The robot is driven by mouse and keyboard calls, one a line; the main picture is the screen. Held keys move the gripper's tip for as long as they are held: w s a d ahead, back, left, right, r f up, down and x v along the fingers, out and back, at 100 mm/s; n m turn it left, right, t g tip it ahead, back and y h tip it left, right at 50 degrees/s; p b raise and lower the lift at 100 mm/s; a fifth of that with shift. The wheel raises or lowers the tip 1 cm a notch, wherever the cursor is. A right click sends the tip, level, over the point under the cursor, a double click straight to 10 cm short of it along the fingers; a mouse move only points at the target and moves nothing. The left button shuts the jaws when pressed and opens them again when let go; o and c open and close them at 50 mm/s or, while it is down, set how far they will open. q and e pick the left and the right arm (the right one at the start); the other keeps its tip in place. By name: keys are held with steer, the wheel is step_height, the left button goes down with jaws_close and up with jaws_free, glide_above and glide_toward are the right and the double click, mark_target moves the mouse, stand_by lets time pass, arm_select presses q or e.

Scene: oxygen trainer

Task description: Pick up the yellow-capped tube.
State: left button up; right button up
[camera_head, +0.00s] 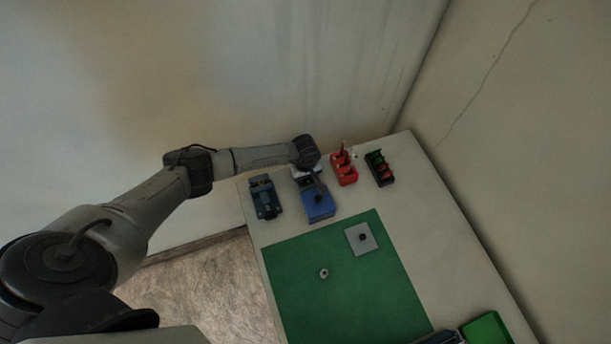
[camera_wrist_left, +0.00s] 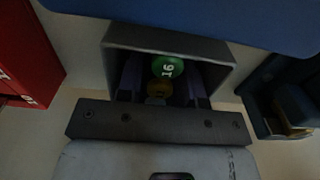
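The yellow cap (camera_wrist_left: 157,88) shows in the left wrist view inside a dark grey open box (camera_wrist_left: 205,45). A green round piece marked 16 (camera_wrist_left: 168,68) is just beyond it. My left gripper (camera_wrist_left: 163,84) has its two dark fingers apart, one on each side of the yellow cap, with gaps visible. In the head view my left gripper (camera_head: 314,182) is low at the back of the table, by the blue block (camera_head: 318,208). The tube's body is hidden, and the cap cannot be made out in the head view.
A dark blue device (camera_head: 264,198) stands left of the gripper. A red rack (camera_head: 344,170) and a dark tray with green and red parts (camera_head: 379,169) stand right. A grey plate (camera_head: 361,238) lies on the mostly clear green mat (camera_head: 350,300). A green tray (camera_head: 487,328) is at front right.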

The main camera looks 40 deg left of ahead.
arm_select(q)
jaws_close()
steer(key=shift+r, duration=0.1)
